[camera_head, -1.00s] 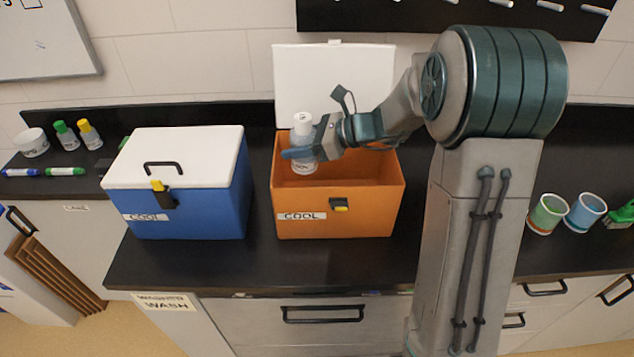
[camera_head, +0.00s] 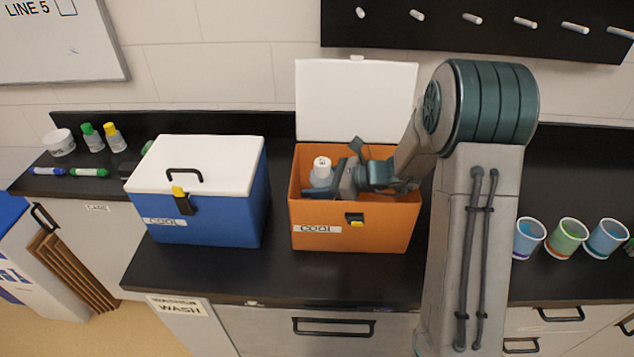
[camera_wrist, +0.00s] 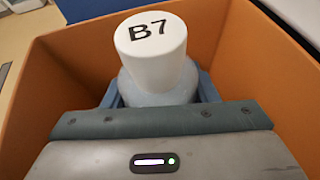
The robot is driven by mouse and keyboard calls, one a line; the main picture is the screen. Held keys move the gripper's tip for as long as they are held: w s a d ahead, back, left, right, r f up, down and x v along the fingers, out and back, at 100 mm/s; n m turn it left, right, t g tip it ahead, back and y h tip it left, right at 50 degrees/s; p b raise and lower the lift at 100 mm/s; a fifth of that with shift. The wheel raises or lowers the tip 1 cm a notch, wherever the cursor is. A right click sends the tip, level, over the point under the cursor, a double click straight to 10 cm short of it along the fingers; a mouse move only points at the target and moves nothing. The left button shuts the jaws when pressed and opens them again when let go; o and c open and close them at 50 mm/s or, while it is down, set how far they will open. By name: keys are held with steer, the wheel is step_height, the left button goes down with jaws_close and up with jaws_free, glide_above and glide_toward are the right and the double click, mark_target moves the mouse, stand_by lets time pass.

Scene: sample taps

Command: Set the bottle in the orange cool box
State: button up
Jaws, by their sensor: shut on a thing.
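The bottle (camera_head: 321,172) has a white cap and a pale body. In the wrist view its cap (camera_wrist: 150,40) reads "B7". The orange cool box (camera_head: 357,230) stands on the dark counter with its white lid raised at the back. My gripper (camera_head: 322,190) is shut on the bottle, inside the box opening, toward its left side. The bottle is upright or nearly so, with its cap near rim height. The orange walls (camera_wrist: 60,85) surround it in the wrist view. The bottle's lower part and the box floor are hidden, so I cannot tell whether it touches the floor.
A closed blue cool box (camera_head: 215,219) with a white lid (camera_head: 205,155) stands just left. Cups (camera_head: 567,238) stand at the right beyond my arm. Small bottles (camera_head: 92,138), a white jar (camera_head: 60,142) and markers (camera_head: 88,172) are at the far left.

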steer(key=shift+f+b, duration=0.35)
steer(key=shift+f, duration=0.15)
steer(key=o, duration=1.1)
steer(key=shift+r+p, duration=0.55)
steer(key=b+v, duration=0.1)
steer(key=v, duration=1.1)
steer(key=shift+b, duration=0.4)
